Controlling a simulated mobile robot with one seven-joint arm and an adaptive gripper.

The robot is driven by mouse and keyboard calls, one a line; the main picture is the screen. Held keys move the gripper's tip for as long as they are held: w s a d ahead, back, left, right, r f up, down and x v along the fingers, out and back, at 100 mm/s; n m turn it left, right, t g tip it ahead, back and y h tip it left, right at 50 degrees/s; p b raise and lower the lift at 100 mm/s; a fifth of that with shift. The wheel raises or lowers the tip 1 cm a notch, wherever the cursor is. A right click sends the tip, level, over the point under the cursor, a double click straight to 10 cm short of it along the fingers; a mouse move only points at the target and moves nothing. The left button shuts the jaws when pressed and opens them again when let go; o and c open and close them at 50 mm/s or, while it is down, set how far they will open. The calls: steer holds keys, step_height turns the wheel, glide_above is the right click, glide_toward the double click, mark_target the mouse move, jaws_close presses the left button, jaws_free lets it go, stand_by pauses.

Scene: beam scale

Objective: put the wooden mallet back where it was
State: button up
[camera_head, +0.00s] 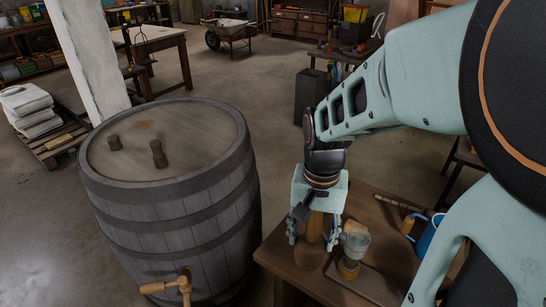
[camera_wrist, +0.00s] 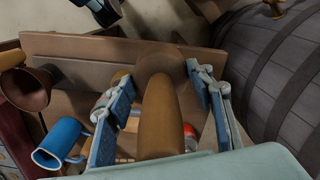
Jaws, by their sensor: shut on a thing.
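The wooden mallet (camera_head: 311,256) is in my gripper (camera_head: 312,238), over the near left part of the table (camera_head: 273,250). In the wrist view, its brown handle (camera_wrist: 160,120) runs between the two blue-padded fingers of my gripper (camera_wrist: 165,105). A darker, wider round end (camera_wrist: 160,62) shows beyond the handle. The mallet looks roughly upright, wide end down. Whether that end touches the table, I cannot tell. My gripper is shut on it and hides part of it.
A glass-like vessel (camera_head: 355,243) stands right of my gripper by a shallow tray (camera_head: 361,288). A blue mug (camera_head: 428,240) is farther right, and a brown cup (camera_wrist: 28,88) shows in the wrist view. A large barrel (camera_head: 168,205) with a wooden tap (camera_head: 172,285) stands left of the table.

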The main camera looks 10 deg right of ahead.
steer(key=shift+w+f, duration=3.15)
steer(key=shift+w, duration=0.15)
steer(key=shift+w+f, duration=3.15)
steer(key=shift+w, duration=0.15)
steer(key=shift+f, duration=0.15)
steer(key=o, duration=1.2)
steer(key=shift+c, duration=0.2)
